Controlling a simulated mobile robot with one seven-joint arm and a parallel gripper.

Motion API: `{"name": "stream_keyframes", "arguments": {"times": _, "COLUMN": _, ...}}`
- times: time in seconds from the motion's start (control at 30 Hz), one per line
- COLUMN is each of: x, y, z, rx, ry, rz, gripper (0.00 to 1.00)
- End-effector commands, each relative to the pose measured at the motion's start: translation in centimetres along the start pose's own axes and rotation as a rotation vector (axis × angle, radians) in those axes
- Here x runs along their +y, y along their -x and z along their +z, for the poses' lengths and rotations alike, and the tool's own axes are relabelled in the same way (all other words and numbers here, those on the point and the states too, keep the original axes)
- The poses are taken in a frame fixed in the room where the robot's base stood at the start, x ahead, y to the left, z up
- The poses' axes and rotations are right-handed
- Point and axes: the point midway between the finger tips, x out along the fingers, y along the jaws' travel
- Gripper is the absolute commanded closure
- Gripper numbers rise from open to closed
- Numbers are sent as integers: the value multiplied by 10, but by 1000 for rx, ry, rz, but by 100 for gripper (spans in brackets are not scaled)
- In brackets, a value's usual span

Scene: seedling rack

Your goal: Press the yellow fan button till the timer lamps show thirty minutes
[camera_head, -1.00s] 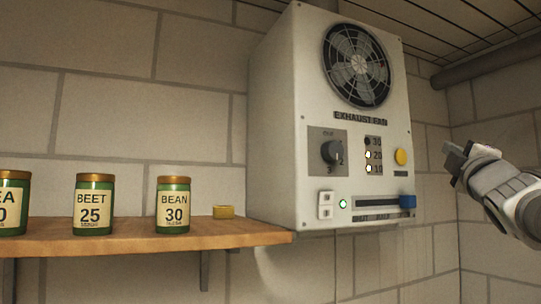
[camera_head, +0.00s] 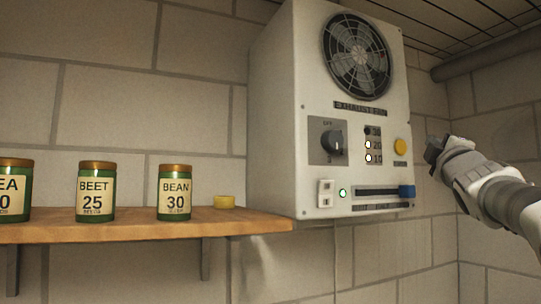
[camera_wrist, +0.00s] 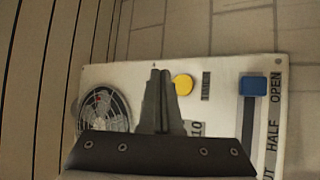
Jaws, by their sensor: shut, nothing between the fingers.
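The yellow fan button (camera_head: 401,146) is on the right of the exhaust fan box (camera_head: 283,120); it also shows in the wrist view (camera_wrist: 183,84). Left of it is the column of timer lamps: the 10 lamp (camera_head: 368,158) and the 20 lamp (camera_head: 368,145) are lit, the 30 lamp (camera_head: 367,131) on top is dark. My gripper (camera_head: 432,149) is shut and empty, right of the button and apart from it in the head view. In the wrist view its fingertips (camera_wrist: 160,72) appear just left of the button and cover part of the panel.
A wooden shelf (camera_head: 130,229) at left holds several seed jars and a small yellow ring (camera_head: 224,202).

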Motion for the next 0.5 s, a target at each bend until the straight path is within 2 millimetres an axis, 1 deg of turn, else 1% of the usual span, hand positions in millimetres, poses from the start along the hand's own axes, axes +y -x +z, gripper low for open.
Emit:
{"name": "stream_keyframes", "arguments": {"times": 0.03, "x": -7, "y": -5, "z": -4, "rx": 1, "ry": -1, "rz": -1, "gripper": 100}}
{"name": "stream_keyframes", "arguments": {"times": 0.2, "x": -19, "y": -20, "z": -14, "rx": 1, "ry": -1, "rz": 0, "gripper": 100}}
{"name": "stream_keyframes", "arguments": {"times": 0.33, "x": -23, "y": -28, "z": -20, "rx": 0, "ry": 0, "rz": 0, "gripper": 100}}
{"name": "stream_keyframes", "arguments": {"times": 0.5, "x": -24, "y": -32, "z": -24, "rx": 1, "ry": -1, "rz": 0, "gripper": 100}}
